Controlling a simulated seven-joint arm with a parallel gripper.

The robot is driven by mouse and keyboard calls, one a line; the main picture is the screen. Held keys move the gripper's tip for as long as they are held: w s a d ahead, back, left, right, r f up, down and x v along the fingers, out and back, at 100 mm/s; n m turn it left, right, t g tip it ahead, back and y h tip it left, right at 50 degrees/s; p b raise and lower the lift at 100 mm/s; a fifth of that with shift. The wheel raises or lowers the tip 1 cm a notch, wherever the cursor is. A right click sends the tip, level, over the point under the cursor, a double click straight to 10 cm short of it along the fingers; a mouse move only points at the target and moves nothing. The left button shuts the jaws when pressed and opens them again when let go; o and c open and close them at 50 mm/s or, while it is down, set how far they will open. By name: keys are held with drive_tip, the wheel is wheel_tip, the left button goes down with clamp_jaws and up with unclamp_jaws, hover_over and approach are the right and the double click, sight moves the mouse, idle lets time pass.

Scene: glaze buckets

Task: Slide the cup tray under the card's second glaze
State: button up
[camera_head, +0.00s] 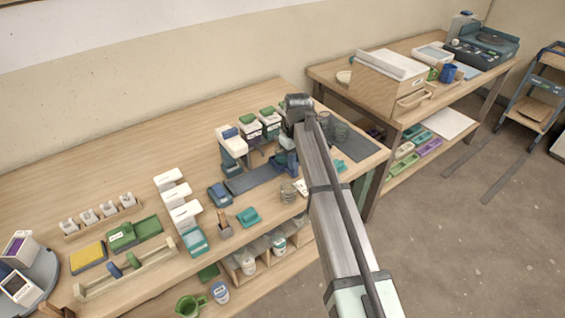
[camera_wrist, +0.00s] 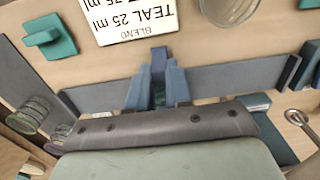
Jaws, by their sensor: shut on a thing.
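My gripper (camera_wrist: 157,84) is at the middle of the wrist view, its blue fingers shut on a small dark-blue upright part, which I take for the cup tray's grip. The rest of the cup tray and any cup are hidden beneath my wrist. A long grey-blue rail (camera_wrist: 235,78) runs past both sides of the fingers; it also shows in the head view (camera_head: 254,178). The white card (camera_wrist: 128,18) reads upside down "BLEND", "TEAL 25 ml" and a cut-off 75 ml line; that second glaze's name is out of view.
Glass jars (camera_head: 340,131) stand right of my wrist, by a grey mat (camera_head: 358,148). White boxes (camera_head: 179,205) stand left. The back left of the bench is clear.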

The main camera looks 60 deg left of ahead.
clamp_jaws()
drive_tip(key=shift+w, duration=0.1)
drive_tip(key=shift+w, duration=3.7)
drive_tip(key=o, duration=0.6)
unclamp_jaws()
drive_tip(key=shift+r, duration=0.1)
